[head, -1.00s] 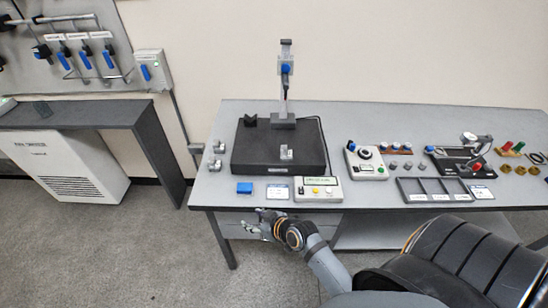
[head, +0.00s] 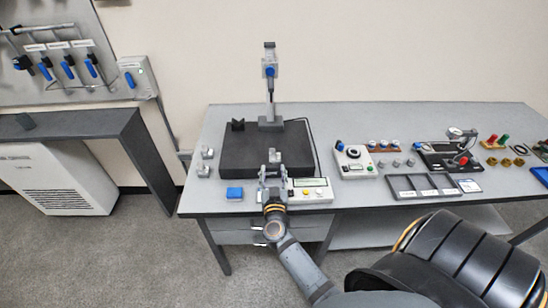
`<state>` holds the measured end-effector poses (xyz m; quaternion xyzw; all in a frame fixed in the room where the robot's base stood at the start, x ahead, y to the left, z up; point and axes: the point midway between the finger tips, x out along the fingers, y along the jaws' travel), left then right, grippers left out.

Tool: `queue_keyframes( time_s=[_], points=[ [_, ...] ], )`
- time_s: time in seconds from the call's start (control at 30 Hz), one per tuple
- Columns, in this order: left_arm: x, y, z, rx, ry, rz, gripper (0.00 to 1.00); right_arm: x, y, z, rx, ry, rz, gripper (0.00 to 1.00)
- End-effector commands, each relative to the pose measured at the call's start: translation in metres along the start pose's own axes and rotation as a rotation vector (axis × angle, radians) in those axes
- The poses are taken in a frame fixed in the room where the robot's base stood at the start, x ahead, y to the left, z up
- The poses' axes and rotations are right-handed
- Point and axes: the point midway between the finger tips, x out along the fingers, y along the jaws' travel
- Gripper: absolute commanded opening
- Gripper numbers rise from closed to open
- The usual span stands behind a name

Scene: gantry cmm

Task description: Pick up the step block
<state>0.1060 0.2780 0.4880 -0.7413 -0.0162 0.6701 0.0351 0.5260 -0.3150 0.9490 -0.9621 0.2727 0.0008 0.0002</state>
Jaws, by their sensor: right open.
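The step block (head: 274,154) is a small silver-grey stepped piece on the front part of the black plate (head: 223,152), seen in the head view. My right gripper (head: 272,172) is open, just in front of the step block at the plate's front edge. Its fingers point toward the block and partly cover its lower side; I cannot tell whether they touch it. My left gripper is not in view.
A gauge stand (head: 269,90) rises at the plate's back. Two small silver pieces (head: 204,162) lie left of the plate. A compartment tray (head: 420,187) and fixtures fill the right.

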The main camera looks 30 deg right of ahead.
Motion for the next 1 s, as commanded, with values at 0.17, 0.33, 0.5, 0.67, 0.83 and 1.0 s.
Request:
queue_keyframes(
  time_s=[0.17,0.33,0.5,0.67,0.83,1.0],
  points=[
    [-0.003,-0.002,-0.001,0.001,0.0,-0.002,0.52,0.033,0.0,-0.002,-0.002,0.004,-0.002,0.49],
    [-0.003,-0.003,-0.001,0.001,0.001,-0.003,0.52,0.044,0.0,-0.002,-0.001,0.003,-0.002,0.49],
    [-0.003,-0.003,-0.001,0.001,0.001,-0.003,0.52,0.059,-0.001,-0.002,-0.001,0.005,-0.003,0.49],
    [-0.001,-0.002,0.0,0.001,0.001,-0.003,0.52,0.086,-0.001,-0.002,-0.001,0.004,-0.003,0.49],
    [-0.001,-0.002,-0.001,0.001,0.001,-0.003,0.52,0.096,0.0,-0.002,0.0,0.003,-0.002,0.49],
    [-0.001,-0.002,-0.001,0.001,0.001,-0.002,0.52,0.096,0.0,-0.002,0.0,0.003,-0.003,0.46]
  ],
)
